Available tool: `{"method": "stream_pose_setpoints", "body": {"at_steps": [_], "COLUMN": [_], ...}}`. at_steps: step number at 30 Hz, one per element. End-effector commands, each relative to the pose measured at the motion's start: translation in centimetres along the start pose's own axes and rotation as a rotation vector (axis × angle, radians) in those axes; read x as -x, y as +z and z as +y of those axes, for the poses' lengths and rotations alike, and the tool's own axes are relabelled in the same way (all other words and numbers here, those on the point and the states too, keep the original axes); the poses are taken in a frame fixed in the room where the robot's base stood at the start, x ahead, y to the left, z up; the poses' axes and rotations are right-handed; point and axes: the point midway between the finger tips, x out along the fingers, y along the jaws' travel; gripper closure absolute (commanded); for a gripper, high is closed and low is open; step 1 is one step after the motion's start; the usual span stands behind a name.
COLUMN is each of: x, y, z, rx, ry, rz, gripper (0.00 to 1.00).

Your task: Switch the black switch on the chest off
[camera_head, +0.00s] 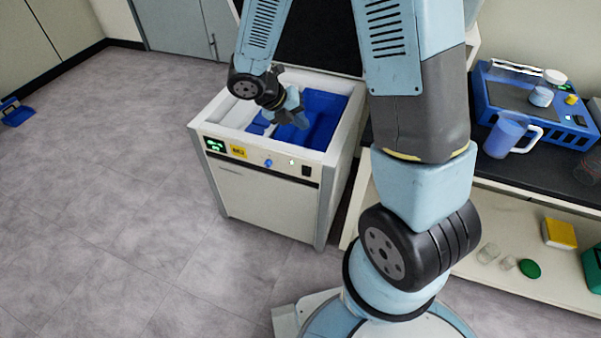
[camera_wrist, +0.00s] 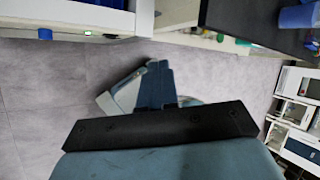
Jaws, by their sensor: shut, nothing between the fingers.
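The chest (camera_head: 265,197) is a white box with an open top and a blue interior. Its front panel carries a small black switch (camera_head: 306,169) near the right end. In the wrist view the chest (camera_wrist: 60,14) is cut off at the top left, and the switch (camera_wrist: 110,36) is a small dark spot beside a green light. My gripper (camera_head: 299,121) is over the chest's opening in the head view, behind and above the front panel, apart from the switch. Its shut, empty fingers also show in the wrist view (camera_wrist: 154,68). The switch's position is too small to read.
The panel also has a green display (camera_head: 215,145), a yellow label (camera_head: 239,151) and a blue knob (camera_head: 268,162). At right, a bench holds a blue device (camera_head: 485,105) and a blue mug (camera_head: 503,137). The floor before the chest is clear.

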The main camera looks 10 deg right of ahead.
Motion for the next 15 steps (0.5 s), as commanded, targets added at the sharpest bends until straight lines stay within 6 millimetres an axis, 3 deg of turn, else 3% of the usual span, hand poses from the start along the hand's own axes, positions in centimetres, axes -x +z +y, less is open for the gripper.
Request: {"method": "stream_pose_setpoints", "body": {"at_steps": [15], "x": [-6.2], "y": [-3.3], "z": [9.8], "rx": [0.810], "ry": [-0.053], "rz": [-0.042], "gripper": [1.00]}}
